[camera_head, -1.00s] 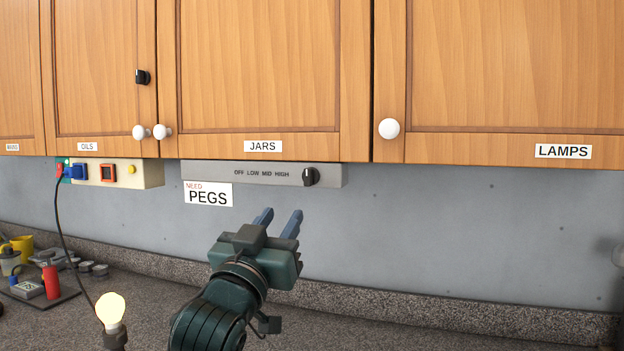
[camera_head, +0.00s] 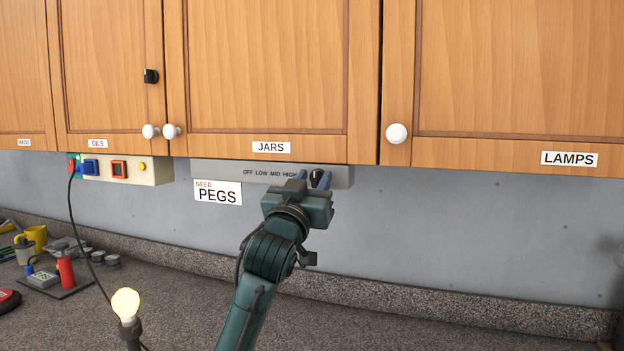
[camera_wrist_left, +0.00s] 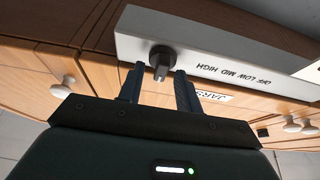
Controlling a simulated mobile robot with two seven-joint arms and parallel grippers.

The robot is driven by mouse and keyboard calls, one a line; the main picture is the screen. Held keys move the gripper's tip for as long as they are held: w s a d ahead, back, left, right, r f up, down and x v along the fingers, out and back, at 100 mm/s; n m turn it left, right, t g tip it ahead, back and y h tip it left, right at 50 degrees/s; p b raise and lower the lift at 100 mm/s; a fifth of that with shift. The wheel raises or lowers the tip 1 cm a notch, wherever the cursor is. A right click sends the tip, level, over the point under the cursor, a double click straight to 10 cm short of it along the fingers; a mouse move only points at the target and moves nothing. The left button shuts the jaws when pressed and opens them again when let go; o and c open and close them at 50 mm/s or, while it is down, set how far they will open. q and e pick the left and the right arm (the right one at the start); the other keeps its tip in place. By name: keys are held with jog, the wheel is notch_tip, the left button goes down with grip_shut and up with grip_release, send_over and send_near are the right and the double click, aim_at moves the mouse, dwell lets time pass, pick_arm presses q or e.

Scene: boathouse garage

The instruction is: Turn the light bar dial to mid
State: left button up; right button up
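The light bar (camera_head: 225,168) is a grey strip under the cabinets, printed OFF, LOW, MID, HIGH. Its black dial (camera_head: 318,178) is at the bar's right end, partly hidden by my gripper. My left gripper (camera_head: 314,181) is raised to the bar with its blue-grey fingers apart at the dial. In the left wrist view the dial (camera_wrist_left: 161,60) shows ahead of the open fingers (camera_wrist_left: 158,85), nearer the left finger. A gap shows around the dial, with no clear contact. My right gripper is not in view.
Wooden cabinets (camera_head: 268,70) with white knobs hang above the bar. A PEGS note (camera_head: 218,192) hangs at the bar's left. A cream switch box (camera_head: 150,171) is further left. A lit bulb (camera_head: 125,305) stands below on the speckled counter (camera_head: 430,325).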

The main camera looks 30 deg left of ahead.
pick_arm(q)
jog(key=shift+c, duration=0.2)
grip_shut()
jog(key=shift+m, duration=0.3)
jog(key=m+h, duration=0.2)
jog(key=m, duration=0.1)
jog(key=shift+m, duration=0.4)
jog(key=m+h, duration=0.1)
jog(key=m, duration=0.2)
jog(key=m+h, duration=0.2)
jog(key=m, duration=0.1)
jog(key=shift+a, duration=0.1)
jog(key=m+g+h, duration=0.1)
jog(key=m, duration=0.1)
jog(key=m+h, duration=0.1)
jog(key=m, duration=0.2)
jog(key=m+g, duration=0.1)
jog(key=m, duration=0.2)
jog(key=shift+r+g+h, duration=0.15)
jog(key=shift+g+h, duration=0.15)
jog(key=shift+h, duration=0.1)
jog(key=m+g, duration=0.2)
jog(key=m, duration=0.3)
jog(key=shift+m, duration=0.3)
